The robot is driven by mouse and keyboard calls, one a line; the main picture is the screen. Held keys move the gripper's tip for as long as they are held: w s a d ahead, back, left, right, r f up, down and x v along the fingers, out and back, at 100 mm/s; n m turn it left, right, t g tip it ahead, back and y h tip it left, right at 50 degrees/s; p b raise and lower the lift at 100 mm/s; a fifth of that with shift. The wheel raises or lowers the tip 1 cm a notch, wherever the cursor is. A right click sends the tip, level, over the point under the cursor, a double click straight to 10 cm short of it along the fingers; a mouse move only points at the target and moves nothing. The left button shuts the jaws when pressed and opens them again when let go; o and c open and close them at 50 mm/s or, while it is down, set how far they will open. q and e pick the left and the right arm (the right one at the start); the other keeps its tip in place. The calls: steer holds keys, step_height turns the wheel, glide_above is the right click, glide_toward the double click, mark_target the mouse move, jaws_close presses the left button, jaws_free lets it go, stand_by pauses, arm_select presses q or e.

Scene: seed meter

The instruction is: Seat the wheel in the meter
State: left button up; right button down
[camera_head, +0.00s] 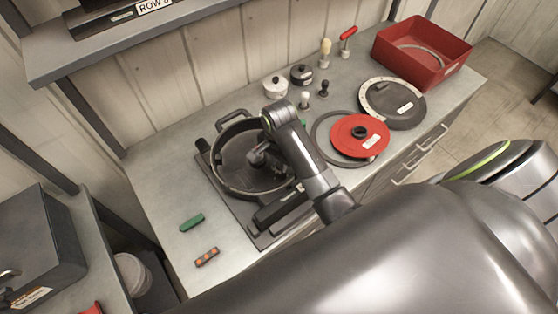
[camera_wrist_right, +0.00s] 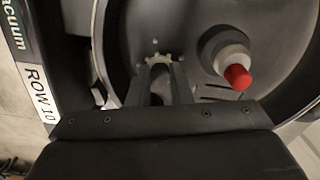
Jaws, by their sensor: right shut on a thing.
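The meter (camera_head: 228,178) is a dark round open housing on a flat base on the bench. In the right wrist view its grey inner face (camera_wrist_right: 190,22) fills the top. My right gripper (camera_head: 258,156) reaches down over the open housing. In the wrist view its two fingers (camera_wrist_right: 161,80) are close together, with a small cream toothed wheel (camera_wrist_right: 158,59) at their tips. The wheel is in front of the housing's inner face; I cannot tell whether it touches. A white hub with a red tip (camera_wrist_right: 236,74) stands to its right. My left gripper is not in view.
Right of the meter lie a red disc (camera_head: 347,142), a dark round cover (camera_head: 403,113) and a red bin (camera_head: 450,60). Small knobs and pots, including a white pot (camera_head: 275,86), stand behind.

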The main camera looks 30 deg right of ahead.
steer(key=shift+f, duration=1)
stand_by(2.1)
steer(key=c, duration=1.2)
jaws_free()
steer(key=shift+c, duration=0.2)
steer(key=shift+c, duration=0.4)
